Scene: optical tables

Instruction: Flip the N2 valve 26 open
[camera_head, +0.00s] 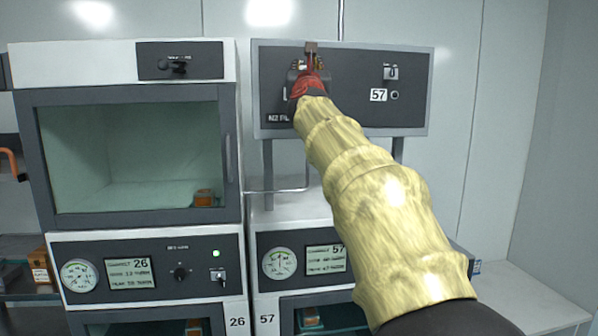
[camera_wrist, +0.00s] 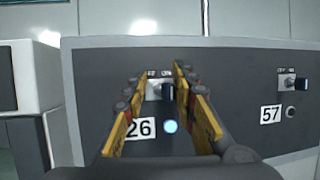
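The valve switch for 26 (camera_wrist: 154,91) is a small dark knob on a light plate, on a dark wall panel. The label 26 (camera_wrist: 141,129) and a glowing blue-white lamp (camera_wrist: 171,127) are below it. My gripper (camera_wrist: 168,72) is open, with its yellow-edged fingers left and right of the switch. I cannot tell whether either finger touches it. In the head view my gripper (camera_head: 312,50) is up against the panel (camera_head: 345,62) and hides most of the 26 switch. Partly hidden lettering near the panel's lower left starts with N2.
The 57 switch (camera_head: 391,72) and its dark, unlit lamp (camera_head: 395,95) are to the right on the same panel. An oven-like cabinet (camera_head: 130,150) with a window stands left. Lower units marked 26 (camera_head: 237,321) and 57 (camera_head: 267,319) have gauges and displays.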

